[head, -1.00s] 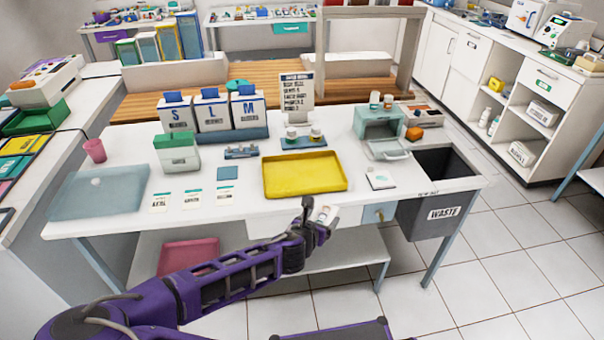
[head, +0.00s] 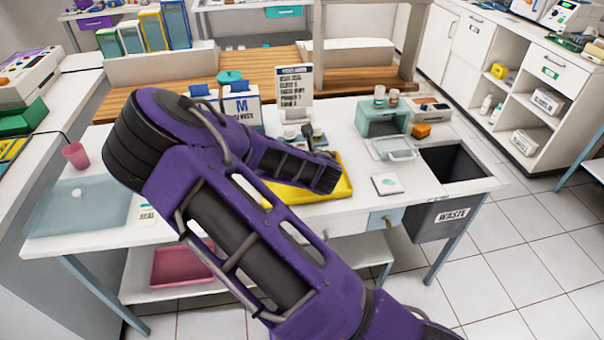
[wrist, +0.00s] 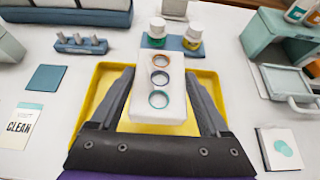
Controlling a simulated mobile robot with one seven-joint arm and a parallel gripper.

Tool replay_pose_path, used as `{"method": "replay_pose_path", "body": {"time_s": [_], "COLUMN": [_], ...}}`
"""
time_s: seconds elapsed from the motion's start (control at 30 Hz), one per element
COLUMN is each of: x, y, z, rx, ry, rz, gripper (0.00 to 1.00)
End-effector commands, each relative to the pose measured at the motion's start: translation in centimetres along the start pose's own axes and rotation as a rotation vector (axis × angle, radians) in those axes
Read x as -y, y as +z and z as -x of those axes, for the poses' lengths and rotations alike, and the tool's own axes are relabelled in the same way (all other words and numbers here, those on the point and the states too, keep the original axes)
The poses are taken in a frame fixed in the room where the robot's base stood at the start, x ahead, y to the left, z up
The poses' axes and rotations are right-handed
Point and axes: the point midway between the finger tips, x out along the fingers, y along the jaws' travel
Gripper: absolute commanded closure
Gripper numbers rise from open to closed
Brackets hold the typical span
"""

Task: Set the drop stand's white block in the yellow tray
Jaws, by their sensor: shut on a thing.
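The white block (wrist: 160,117) has three ringed holes, one orange-brown, one dark blue and one teal. In the wrist view my gripper (wrist: 160,77) is shut on it, one finger along each side. The block appears over the yellow tray (wrist: 97,88); I cannot tell how high, or whether it touches.
A blue-grey rack (wrist: 81,44) stands beyond the tray's left. A teal box with an open drawer (head: 383,119) and a white pad (head: 386,184) are at the right. A sign (head: 294,88) stands behind. The waste bin opening (head: 455,165) is at the table's right end.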

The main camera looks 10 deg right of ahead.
Motion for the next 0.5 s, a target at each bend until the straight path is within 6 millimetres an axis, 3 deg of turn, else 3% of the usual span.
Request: {"method": "replay_pose_path", "body": {"time_s": [0.1,0.5], "x": [0.1,0.1], "y": [-2.2,-6.0], "z": [-1.2,-3.3], "rx": [-0.002,-0.001], "ry": [-0.002,-0.002], "rz": [0.001,0.001], "gripper": [0.88,0.88]}}
